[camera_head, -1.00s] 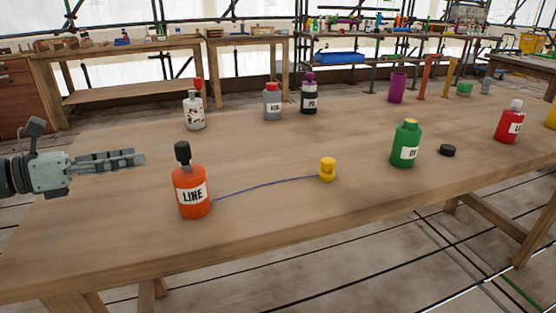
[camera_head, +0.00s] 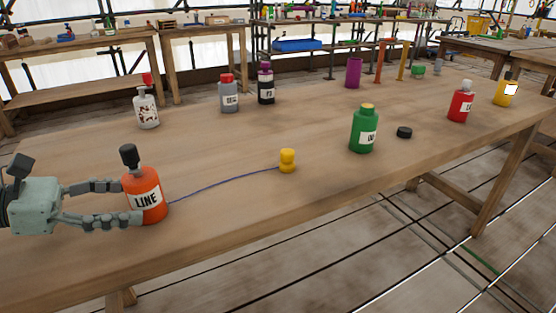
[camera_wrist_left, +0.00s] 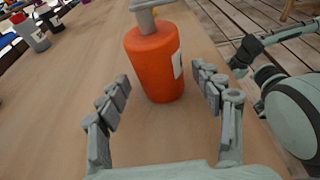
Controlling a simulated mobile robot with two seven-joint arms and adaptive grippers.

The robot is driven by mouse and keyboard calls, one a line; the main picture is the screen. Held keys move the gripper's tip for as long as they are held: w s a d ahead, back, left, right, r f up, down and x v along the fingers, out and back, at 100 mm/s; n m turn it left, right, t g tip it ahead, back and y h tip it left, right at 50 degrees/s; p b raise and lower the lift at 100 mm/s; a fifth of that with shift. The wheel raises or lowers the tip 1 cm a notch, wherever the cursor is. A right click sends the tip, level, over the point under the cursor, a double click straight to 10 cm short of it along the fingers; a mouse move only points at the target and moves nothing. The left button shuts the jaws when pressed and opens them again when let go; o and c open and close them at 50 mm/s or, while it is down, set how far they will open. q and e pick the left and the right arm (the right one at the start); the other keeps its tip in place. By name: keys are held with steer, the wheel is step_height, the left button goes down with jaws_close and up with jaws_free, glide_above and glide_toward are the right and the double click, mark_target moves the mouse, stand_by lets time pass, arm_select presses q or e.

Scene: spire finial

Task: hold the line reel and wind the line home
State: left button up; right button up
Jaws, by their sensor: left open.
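The line reel is an orange bottle labelled LINE (camera_head: 146,199) with a black knob (camera_head: 129,156) on top, upright on the near left of the table. A thin blue line (camera_head: 225,184) runs from it across the wood to a small yellow piece (camera_head: 287,161). My left gripper (camera_head: 131,201) is open, with one finger on either side of the reel. In the left wrist view the reel (camera_wrist_left: 158,68) stands between the fingertips, with gaps visible beside it. Part of what looks like my right gripper (camera_wrist_left: 246,52) shows at the right there; its fingers are unclear.
A green bottle (camera_head: 364,132) and a black cap (camera_head: 404,132) stand right of the yellow piece. A white bottle (camera_head: 146,108), a grey bottle (camera_head: 229,95) and a dark bottle (camera_head: 265,86) stand behind. The table's front edge is close to the reel.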

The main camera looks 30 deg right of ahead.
arm_select(q)
steer(key=shift+x, duration=1.2)
arm_select(e)
steer(key=shift+r, duration=0.85)
arm_select(q)
steer(key=c, duration=0.8)
